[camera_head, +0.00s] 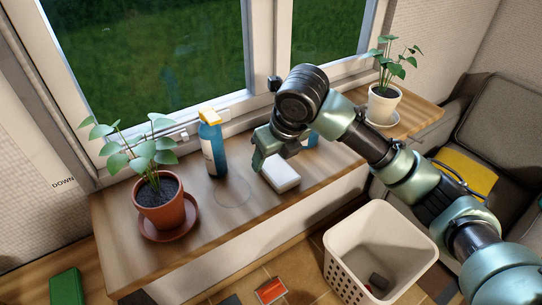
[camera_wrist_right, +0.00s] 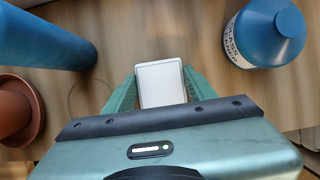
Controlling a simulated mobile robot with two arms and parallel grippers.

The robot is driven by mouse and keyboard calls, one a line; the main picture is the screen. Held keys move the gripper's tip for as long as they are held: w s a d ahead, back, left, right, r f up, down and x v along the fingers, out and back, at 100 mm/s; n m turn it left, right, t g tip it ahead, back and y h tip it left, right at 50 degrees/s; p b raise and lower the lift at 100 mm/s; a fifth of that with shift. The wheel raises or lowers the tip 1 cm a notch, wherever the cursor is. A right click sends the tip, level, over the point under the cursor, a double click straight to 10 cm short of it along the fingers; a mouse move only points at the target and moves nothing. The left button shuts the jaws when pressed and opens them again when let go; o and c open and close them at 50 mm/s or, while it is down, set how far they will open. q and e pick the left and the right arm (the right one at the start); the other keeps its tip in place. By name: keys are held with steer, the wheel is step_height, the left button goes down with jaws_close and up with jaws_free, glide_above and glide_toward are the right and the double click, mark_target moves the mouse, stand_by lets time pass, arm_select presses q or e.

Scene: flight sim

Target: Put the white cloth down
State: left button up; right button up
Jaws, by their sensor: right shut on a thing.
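The white cloth (camera_head: 281,174) looks like a folded, flat white block over the wooden window sill (camera_head: 233,223), near its front edge. My right gripper (camera_head: 262,157) is shut on it from above. In the right wrist view the cloth (camera_wrist_right: 161,84) sits between the two green fingers. I cannot tell whether the cloth touches the sill or hangs just above it. My left gripper is not in view.
A blue bottle with a yellow top (camera_head: 212,146) and a potted plant (camera_head: 160,204) stand left of the cloth. A glass cleaner bottle (camera_wrist_right: 266,35) stands right. A faint ring (camera_head: 232,192) marks bare wood. A white basket (camera_head: 378,235) stands below.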

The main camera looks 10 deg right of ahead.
mark_target(283, 174)
steer(key=o, duration=1.4)
steer(key=v, duration=1.2)
steer(key=shift+p, duration=0.3)
